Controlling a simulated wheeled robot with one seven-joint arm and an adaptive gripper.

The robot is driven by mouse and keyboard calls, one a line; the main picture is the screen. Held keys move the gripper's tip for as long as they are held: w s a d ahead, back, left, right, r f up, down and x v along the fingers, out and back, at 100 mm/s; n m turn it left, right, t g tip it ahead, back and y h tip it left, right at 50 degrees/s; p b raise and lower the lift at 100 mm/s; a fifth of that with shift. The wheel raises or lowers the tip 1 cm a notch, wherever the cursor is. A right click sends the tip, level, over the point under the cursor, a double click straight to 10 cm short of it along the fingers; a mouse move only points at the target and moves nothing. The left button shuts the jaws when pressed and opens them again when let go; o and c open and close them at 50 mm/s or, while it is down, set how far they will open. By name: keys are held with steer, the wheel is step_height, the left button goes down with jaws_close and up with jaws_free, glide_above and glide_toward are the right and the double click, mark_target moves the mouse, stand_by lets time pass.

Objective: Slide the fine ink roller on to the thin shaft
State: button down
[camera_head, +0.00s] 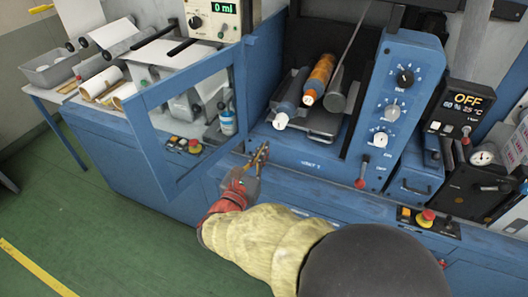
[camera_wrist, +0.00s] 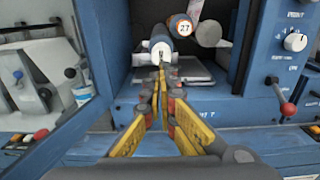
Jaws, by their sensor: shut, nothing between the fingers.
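Inside the open bay of the blue machine, a blue roller (camera_head: 290,96) with a white end face points toward me; the wrist view shows that end (camera_wrist: 161,48) with a small dark centre. I cannot tell whether this is the fine ink roller, or whether a thin shaft runs inside it. An orange roller (camera_head: 319,76) lies to its right, its end marked 27 in the wrist view (camera_wrist: 183,27). My gripper (camera_head: 262,150) is shut and empty, in front of the bay and apart from the rollers in the head view. In the wrist view its fingertips (camera_wrist: 161,72) overlap the area just below the white end.
A grey roller (camera_head: 336,92) lies right of the orange one. An open blue-framed door (camera_head: 158,130) stands left of my gripper. A panel with knobs (camera_head: 404,78) and a red-knobbed lever (camera_head: 362,172) are on the right. White rolls (camera_head: 100,82) lie on the left bench.

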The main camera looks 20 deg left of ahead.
mark_target(279, 125)
steer(key=shift+w+d+b, duration=0.2)
steer(key=shift+w+b, duration=0.05)
steer(key=shift+w, duration=1.65)
steer(key=shift+w+d+b, duration=0.2)
steer(key=shift+w+b, duration=0.05)
steer(key=shift+w, duration=1.65)
steer(key=shift+w+d+b, duration=0.15)
steer(key=shift+w+b, duration=0.15)
steer(key=shift+w, duration=1.8)
steer(key=shift+w+d+b, duration=0.2)
steer(key=shift+w+b, duration=0.05)
steer(key=shift+w, duration=1.9)
steer(key=shift+w+d+b, duration=0.15)
steer(key=shift+w+b, duration=0.15)
steer(key=shift+w, duration=1.8)
steer(key=shift+s+a, duration=0.15)
steer(key=shift+s, duration=1.9)
steer(key=shift+s+a, duration=0.15)
steer(key=shift+s, duration=1.85)
